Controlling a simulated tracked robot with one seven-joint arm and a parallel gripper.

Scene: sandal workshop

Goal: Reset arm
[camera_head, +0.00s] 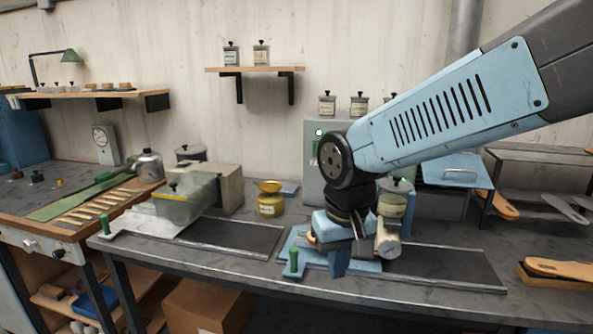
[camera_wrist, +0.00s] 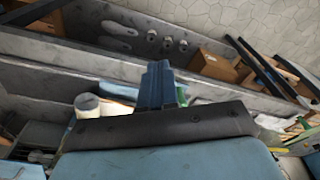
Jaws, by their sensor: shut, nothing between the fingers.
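My light-blue arm comes in from the upper right in the head view and bends down over the long workbench (camera_head: 430,295). My gripper (camera_head: 339,266) points down, low over a blue plate fixture on the bench. Its blue fingers are shut with nothing between them; in the wrist view the fingers (camera_wrist: 158,78) are together. A cream cylinder (camera_head: 388,243) shows just right of the fingers in the head view. I cannot tell whether the fingertips touch the fixture.
The blue fixture (camera_head: 370,267) has a green knob (camera_head: 293,258). A brass pot (camera_head: 270,199) and a clear-covered machine (camera_head: 187,197) stand to the left. Sandal soles (camera_head: 557,269) lie at the right. The dark strip (camera_head: 440,264) right of the gripper looks clear.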

